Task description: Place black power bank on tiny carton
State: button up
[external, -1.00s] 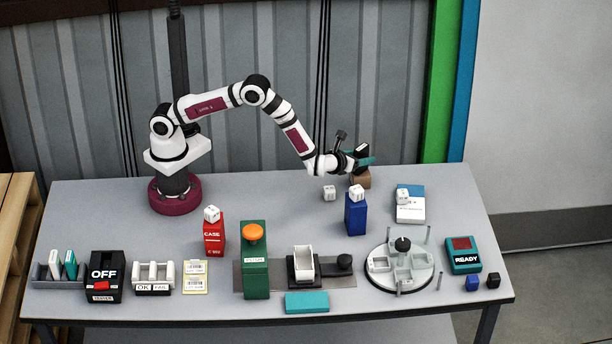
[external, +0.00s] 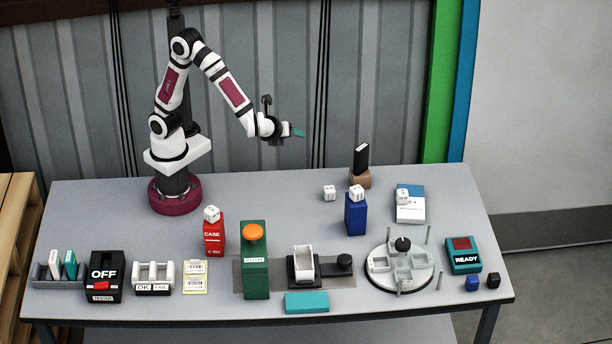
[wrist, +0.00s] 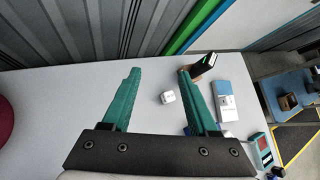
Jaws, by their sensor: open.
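The black power bank (external: 361,157) stands on end, leaning slightly, on the tiny brown carton (external: 360,180) at the back right of the table. In the wrist view the power bank (wrist: 204,64) shows at the upper right, with part of the brown carton (wrist: 184,79) beside it behind my finger. My gripper (external: 297,132) is open and empty, in the air well to the left of the power bank and higher. Its two teal fingers (wrist: 159,72) are spread wide in the wrist view.
A white cube (external: 329,193) lies left of the carton. A blue carton (external: 355,218) topped by a white cube stands in front. A blue-and-white box (external: 410,212) is to the right. The back middle of the table is clear.

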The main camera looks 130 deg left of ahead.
jog(key=s+d+n+t+h, duration=0.2)
jog(key=s+d+n+h, duration=0.3)
jog(key=s+d, duration=1)
jog(key=d+h, duration=0.3)
jog(key=shift+d+r+n, duration=0.15)
jog(key=shift+d+n, duration=0.25)
